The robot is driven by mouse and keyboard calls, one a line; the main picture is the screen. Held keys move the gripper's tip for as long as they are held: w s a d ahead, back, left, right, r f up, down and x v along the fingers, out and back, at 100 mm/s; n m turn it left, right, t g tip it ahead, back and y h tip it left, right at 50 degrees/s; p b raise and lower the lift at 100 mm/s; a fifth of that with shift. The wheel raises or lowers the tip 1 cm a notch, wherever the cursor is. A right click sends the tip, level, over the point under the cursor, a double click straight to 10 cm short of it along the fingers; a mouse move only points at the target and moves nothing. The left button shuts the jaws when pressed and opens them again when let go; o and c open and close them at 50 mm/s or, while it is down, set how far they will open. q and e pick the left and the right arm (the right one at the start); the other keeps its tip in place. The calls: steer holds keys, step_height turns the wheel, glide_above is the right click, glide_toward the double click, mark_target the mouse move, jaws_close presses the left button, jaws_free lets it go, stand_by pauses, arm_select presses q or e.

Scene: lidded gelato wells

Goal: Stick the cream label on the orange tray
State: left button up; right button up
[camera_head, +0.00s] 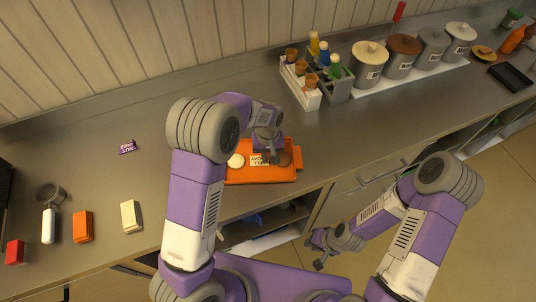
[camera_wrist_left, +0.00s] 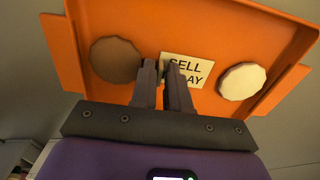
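The orange tray (camera_head: 240,176) lies on the counter, and its inside fills much of the left wrist view (camera_wrist_left: 215,22). The cream label (camera_head: 259,160), with dark lettering, is at the tray's floor between two round pieces. In the wrist view the label (camera_wrist_left: 195,66) reads "SELL" above a partly covered word. My left gripper (camera_head: 268,157) is over the tray; its fingertips (camera_wrist_left: 162,66) overlap the label's left part. The fingers are close together; whether they pinch the label is unclear. My right gripper (camera_head: 320,254) hangs low in front of the counter, away from the tray; its jaws are too small to judge.
A pale disc (camera_head: 236,160) and a brown disc (camera_head: 284,158) are in the tray. A purple label (camera_head: 127,146) lies left on bare counter. A caddy (camera_head: 300,88) and lidded pots (camera_head: 400,62) stand behind, right.

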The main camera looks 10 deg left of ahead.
arm_select(q)
steer(key=shift+o, duration=1.2)
steer(key=shift+r, duration=0.15)
arm_select(e)
steer(key=shift+r, duration=0.1)
